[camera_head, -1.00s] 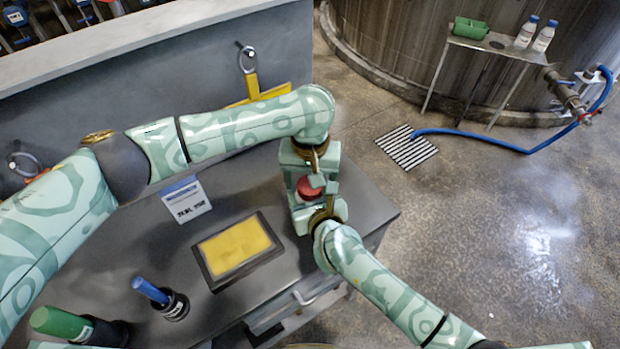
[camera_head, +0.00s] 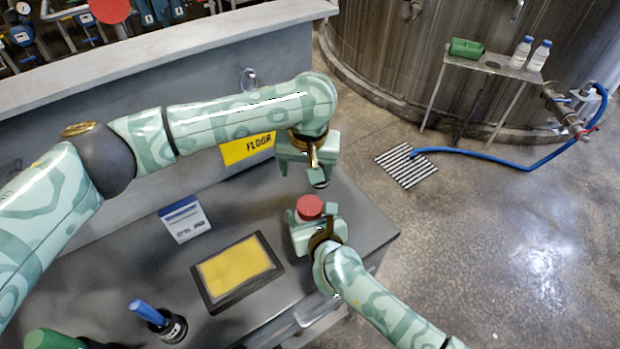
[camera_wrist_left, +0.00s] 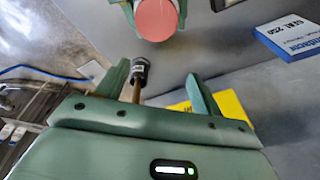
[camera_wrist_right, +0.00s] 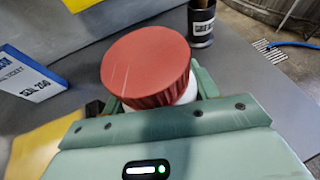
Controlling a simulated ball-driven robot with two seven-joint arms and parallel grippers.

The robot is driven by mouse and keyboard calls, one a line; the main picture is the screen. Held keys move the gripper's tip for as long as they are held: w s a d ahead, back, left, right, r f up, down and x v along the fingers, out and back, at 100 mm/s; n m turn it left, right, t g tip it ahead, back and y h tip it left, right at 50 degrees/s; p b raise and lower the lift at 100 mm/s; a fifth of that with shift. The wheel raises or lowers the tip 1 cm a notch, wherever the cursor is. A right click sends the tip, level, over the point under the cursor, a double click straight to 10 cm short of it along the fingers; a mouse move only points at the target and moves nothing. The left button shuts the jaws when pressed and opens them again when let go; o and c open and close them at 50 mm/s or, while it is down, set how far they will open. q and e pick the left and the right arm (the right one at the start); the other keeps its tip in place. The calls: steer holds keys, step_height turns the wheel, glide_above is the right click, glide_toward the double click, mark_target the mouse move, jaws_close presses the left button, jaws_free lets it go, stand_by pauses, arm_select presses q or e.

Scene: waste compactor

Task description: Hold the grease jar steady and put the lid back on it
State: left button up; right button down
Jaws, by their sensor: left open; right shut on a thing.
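The grease jar is white with a red lid (camera_head: 309,207) on top, near the right side of the bench. In the right wrist view the lid (camera_wrist_right: 147,66) sits over the white jar body (camera_wrist_right: 187,92) and looks about level; its threads are hidden. My right gripper (camera_head: 309,222) is shut around the jar, below the lid. My left gripper (camera_head: 306,172) is open and empty, apart from the jar and beyond it. In the left wrist view the lid (camera_wrist_left: 156,18) shows at the top edge, outside the open fingers.
A black cup with a tan handle (camera_wrist_right: 202,25) stands near the left gripper. A yellow pad in a dark tray (camera_head: 240,272), a blue-and-white box (camera_head: 185,220) and a blue-handled item in a black holder (camera_head: 160,318) are to the left. A yellow sign (camera_head: 246,149) is behind.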

arm_select(q)
steer(key=w+d+r+m+t+h, duration=0.2)
steer(key=w+d+r+t+h, duration=0.4)
steer(key=w+r+t, duration=0.55)
steer(key=s+d+r+m+g+h, duration=0.4)
steer(key=s+d+r+m+h, duration=0.1)
steer(key=d+r+m+h, duration=0.7)
steer(key=s+f+m+g+y, duration=0.5)
steer(key=s+f+m+g, duration=0.55)
steer(key=m, duration=0.25)
steer(key=a+f+y, duration=0.3)
steer(key=a+y, duration=0.1)
steer(key=a, duration=0.1)
steer(key=a+f+t+y, duration=0.1)
steer(key=a+f+y, duration=0.3)
steer(key=a, duration=0.2)
steer(key=w+a+f+m+y, duration=0.1)
steer(key=a+f+y, duration=0.3)
steer(key=a, duration=0.1)
steer(key=shift+a, duration=0.4)
steer(key=shift+s+a+y, duration=0.25)
steer(key=shift+s+y, duration=0.05)
steer(key=shift+s, duration=0.05)
